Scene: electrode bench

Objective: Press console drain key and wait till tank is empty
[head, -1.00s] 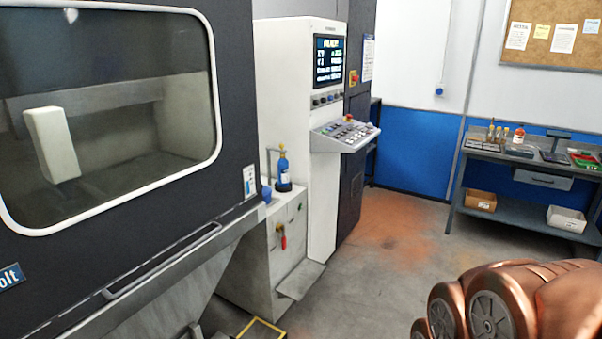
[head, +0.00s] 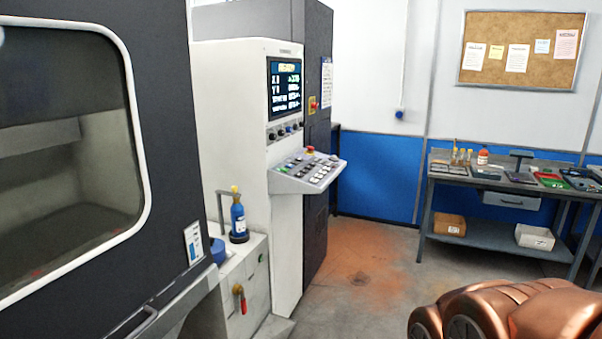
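The white console (head: 234,130) stands beside the dark machine, with a lit screen (head: 285,86) showing text too small to read. Its sloped key panel (head: 307,172) carries several keys and a red emergency button (head: 310,149). I cannot tell which key is the drain key. The machine's tank (head: 70,170) shows behind a large window at the left; a liquid level cannot be made out. My copper-coloured arm shows at the lower right. My gripper is not in view.
A blue bottle (head: 238,217) and a red-handled valve (head: 240,297) are at the white cabinet (head: 238,275) before the console. A workbench (head: 500,182) with tools and boxes stands at the back right. The floor (head: 370,265) between is clear, with an orange stain.

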